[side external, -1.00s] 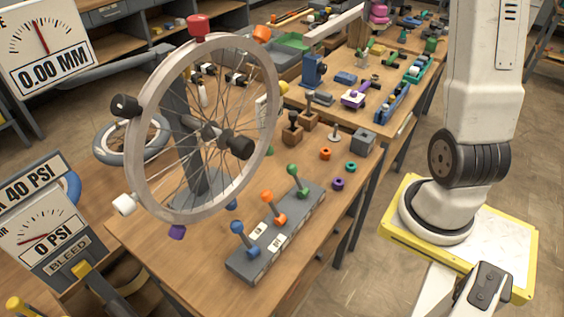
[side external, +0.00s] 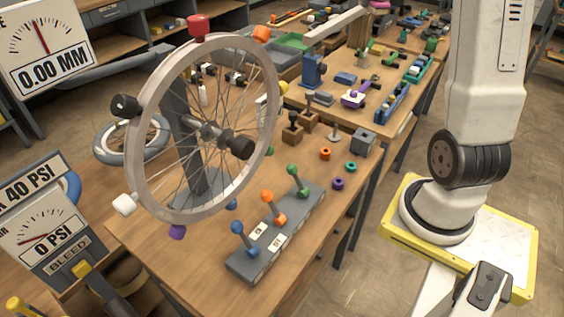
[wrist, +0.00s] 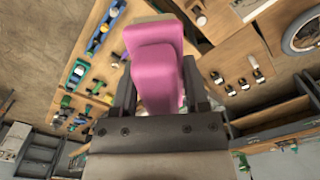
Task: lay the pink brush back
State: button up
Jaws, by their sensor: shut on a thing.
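The pink brush (wrist: 155,65) fills the middle of the wrist view, with a smooth rounded pink body and a paler strip at its far end. My gripper (wrist: 158,88) is shut on it, with one dark finger on each side. The brush is held above the benches, seen far behind it. Neither the gripper nor the brush can be made out in the side external view.
A spoked wheel (side external: 140,140) on a stand and a grey block with coloured levers (side external: 270,240) occupy the near bench (side external: 150,240). The farther bench holds a blue rack (side external: 392,100), a purple tool (side external: 355,97) and several small parts.

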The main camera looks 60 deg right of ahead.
jog(key=w+a+f+m, duration=0.15)
jog(key=a+f, duration=0.25)
jog(key=a, duration=0.4)
jog(key=w+a+f, duration=0.2)
jog(key=a+f, duration=0.3)
jog(key=a, duration=0.2)
jog(key=s+a+f, duration=0.2)
jog(key=a+f, duration=0.2)
jog(key=a, duration=0.6)
jog(key=s+a+f, duration=0.2)
jog(key=a+f, duration=0.2)
jog(key=a, duration=0.5)
jog(key=s+a+f+n, duration=0.6)
jog(key=a+n, duration=0.4)
jog(key=n, duration=0.3)
jog(key=s+a+f+n, duration=0.6)
jog(key=s+a+n, duration=0.2)
jog(key=a+n, duration=0.3)
jog(key=n, duration=0.3)
jog(key=shift+f, duration=0.25)
jog(key=shift+n, duration=0.25)
